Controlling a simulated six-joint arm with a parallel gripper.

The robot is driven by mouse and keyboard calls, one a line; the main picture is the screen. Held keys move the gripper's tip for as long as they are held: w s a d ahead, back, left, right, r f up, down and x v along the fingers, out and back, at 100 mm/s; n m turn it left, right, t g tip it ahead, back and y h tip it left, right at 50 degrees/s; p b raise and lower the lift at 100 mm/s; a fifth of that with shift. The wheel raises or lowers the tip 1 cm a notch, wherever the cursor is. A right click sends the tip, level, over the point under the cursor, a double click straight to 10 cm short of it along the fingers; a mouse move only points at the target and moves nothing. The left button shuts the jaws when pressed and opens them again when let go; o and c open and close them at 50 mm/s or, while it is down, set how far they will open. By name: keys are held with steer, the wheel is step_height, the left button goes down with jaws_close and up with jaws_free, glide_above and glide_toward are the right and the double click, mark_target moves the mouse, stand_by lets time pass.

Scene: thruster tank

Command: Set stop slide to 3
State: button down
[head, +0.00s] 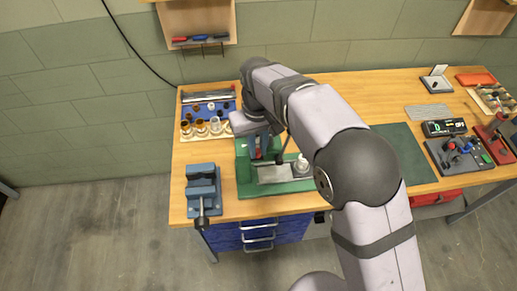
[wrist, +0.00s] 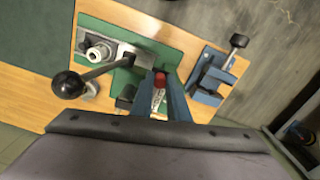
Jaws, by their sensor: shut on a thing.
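The green-based fixture (head: 243,185) stands near the front edge of the bench, with a grey metal block (head: 285,174) on it. The wrist view shows its green base (wrist: 122,82). My gripper (wrist: 165,85) reaches down at the fixture's left end in the head view. Its blue fingers are closed around a red knob (wrist: 160,80), which I take for the stop slide's handle. A pale marked strip (wrist: 158,98) shows beside the knob, between the fingers. Its marks are too small to read, so I cannot tell the slide's setting.
A lever with a black ball (wrist: 67,85) stands close to my gripper. A blue vise (head: 203,188) sits left of the fixture at the bench edge. A tray of small parts (head: 208,110) lies behind. A green mat (head: 405,150) and a digital display (head: 444,128) lie to the right.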

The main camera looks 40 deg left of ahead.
steer(key=shift+w+a+r+p, duration=0.15)
steer(key=shift+w+a+p, duration=0.4)
steer(key=shift+w+a, duration=0.25)
steer(key=c, duration=1.7)
jaws_free()
steer(key=shift+r+b, duration=1.45)
steer(key=shift+r, duration=2.15)
